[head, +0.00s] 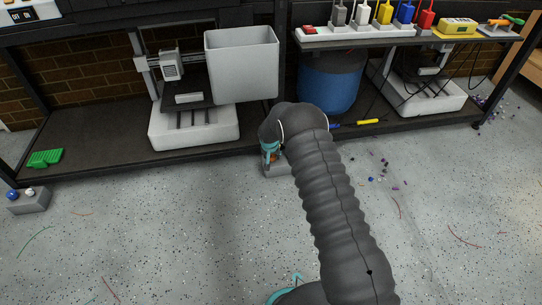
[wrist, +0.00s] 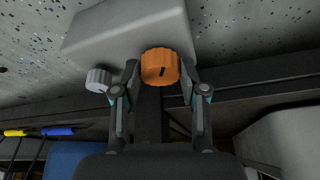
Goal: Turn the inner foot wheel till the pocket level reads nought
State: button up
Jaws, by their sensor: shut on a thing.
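My gripper (wrist: 160,78) is shut on the orange ribbed wheel (wrist: 155,63) in the wrist view, one finger on each side. A short dark mark shows on the wheel's face. The wheel sits on a pale grey foot block (wrist: 100,38). A smaller grey wheel (wrist: 98,79) sits on the same block, left of my left finger. In the head view my gripper (head: 270,155) is low at the shelf's front edge, mostly hidden by my arm, with the foot block (head: 273,172) just below it. I cannot make out a pocket level or its reading.
Another foot block (head: 28,203) with a blue and a white wheel stands at the left. A printer (head: 193,128) with a grey bin (head: 242,62), a blue drum (head: 330,80) and a second printer (head: 425,95) occupy the shelf. Small scraps (head: 382,172) lie on the floor.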

jog(key=shift+s+f, duration=0.2)
dwell(0.3)
jog(key=o, duration=1.1)
jog(key=shift+o, duration=0.2)
jog(key=shift+w+r, duration=0.1)
jog(key=shift+r, duration=0.5)
jog(key=v, duration=1.1)
